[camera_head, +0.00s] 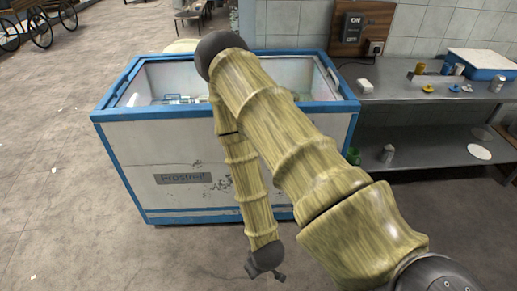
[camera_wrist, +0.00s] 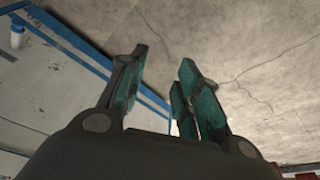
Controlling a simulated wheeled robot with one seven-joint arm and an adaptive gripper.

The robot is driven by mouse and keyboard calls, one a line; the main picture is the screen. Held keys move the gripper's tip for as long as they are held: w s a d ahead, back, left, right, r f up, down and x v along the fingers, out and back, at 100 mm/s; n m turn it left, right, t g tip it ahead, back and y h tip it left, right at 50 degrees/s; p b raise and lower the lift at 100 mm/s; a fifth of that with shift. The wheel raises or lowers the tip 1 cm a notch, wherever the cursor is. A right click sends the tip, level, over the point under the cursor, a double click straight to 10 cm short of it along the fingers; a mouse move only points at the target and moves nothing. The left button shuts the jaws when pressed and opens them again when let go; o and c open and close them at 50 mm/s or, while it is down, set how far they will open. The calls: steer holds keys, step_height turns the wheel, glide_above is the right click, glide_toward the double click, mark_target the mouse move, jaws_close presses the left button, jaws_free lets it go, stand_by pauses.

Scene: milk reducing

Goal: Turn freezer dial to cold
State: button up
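The chest freezer (camera_head: 290,210), white with blue trim and a "Frostreif" plate (camera_head: 184,178), stands in the middle of the head view. My arm crosses in front of it. My gripper (camera_head: 279,277) hangs low in front of the freezer, near the floor. In the wrist view my gripper (camera_wrist: 158,88) has its green-padded fingers apart, with nothing between them. The freezer's white side and blue trim (camera_wrist: 75,48) show at the left of the wrist view. I cannot make out the freezer dial in either view; my arm covers part of the freezer front.
A metal shelf table (camera_head: 400,92) with small items and a blue-white box (camera_head: 480,62) stands right of the freezer. An "ON" switch board (camera_head: 361,28) is on the tiled wall. Grey floor (camera_head: 70,150) is open at the left and front.

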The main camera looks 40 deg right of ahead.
steer(key=w+d+t+h+b, duration=0.1)
steer(key=w+d+t+b, duration=0.25)
steer(key=w, duration=0.45)
steer(key=w+d+t+h+b, duration=0.1)
steer(key=w+d+t+b, duration=0.1)
steer(key=w+b, duration=0.45)
steer(key=w+d+t+b, duration=0.2)
steer(key=w+d+b, duration=0.1)
steer(key=w, duration=0.6)
steer(key=w+d+r+m+t+h+b, duration=0.1)
steer(key=w+d+r+t+h+b, duration=0.5)
steer(key=w+d+r+b, duration=0.5)
steer(key=w+d+f+g+h+b, duration=0.1)
steer(key=w+d, duration=0.6)
steer(key=w, duration=0.1)
steer(key=shift+w+d+f, duration=0.15)
steer(key=shift+w+f, duration=0.05)
steer(key=shift+f, duration=0.05)
jaws_close()
